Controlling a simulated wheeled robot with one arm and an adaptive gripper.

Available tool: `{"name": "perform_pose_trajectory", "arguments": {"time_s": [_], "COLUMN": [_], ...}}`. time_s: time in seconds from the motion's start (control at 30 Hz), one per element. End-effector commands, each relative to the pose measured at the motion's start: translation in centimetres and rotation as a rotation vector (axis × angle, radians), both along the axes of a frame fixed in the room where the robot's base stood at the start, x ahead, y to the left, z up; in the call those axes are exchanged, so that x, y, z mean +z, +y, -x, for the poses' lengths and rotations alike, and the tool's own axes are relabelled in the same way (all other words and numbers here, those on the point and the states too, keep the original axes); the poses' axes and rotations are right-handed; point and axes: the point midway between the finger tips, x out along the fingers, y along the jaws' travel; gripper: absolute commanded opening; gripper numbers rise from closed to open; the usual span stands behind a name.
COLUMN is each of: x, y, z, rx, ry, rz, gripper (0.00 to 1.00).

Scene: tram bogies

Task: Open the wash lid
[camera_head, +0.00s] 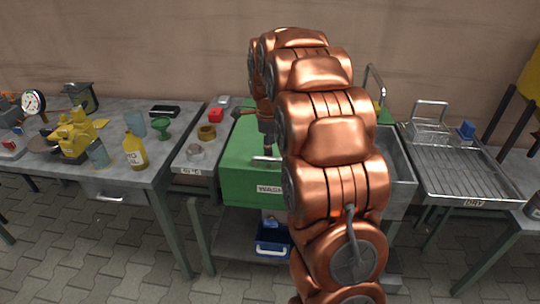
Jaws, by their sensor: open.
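The wash station has a green lid (238,150) with a label reading "WASH", partly cut off by my arm, on its green front. The lid appears down, and my copper arm hides its middle and much of its right side. A pale bar handle (265,159) shows near the front of the lid. My gripper (267,148) points down over the lid, just behind and above the handle. It is open and small in view, and I cannot tell whether it touches the handle.
A grey basin wall (402,165) and a tap (375,80) show right of my arm. A wire drying rack (465,172) stands further right. On the left, a bench (120,183) carries a yellow bottle (134,152) and cups. A blue bin (272,240) sits below the station.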

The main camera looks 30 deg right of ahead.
Motion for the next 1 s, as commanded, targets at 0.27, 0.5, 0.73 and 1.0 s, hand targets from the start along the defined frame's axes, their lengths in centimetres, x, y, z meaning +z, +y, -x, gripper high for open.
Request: {"name": "perform_pose_trajectory", "arguments": {"time_s": [0.27,0.5,0.73,1.0], "x": [-4.0,-5.4,-5.4,-5.4], "y": [-0.4,-0.6,-0.6,-0.6], "z": [-0.4,-0.7,-0.7,-0.7], "rx": [0.001,0.001,0.002,0.002], "ry": [0.008,0.001,0.002,0.002], "rz": [-0.003,-0.001,-0.001,0.0], "gripper": [0.43,0.43,0.37,0.09]}}
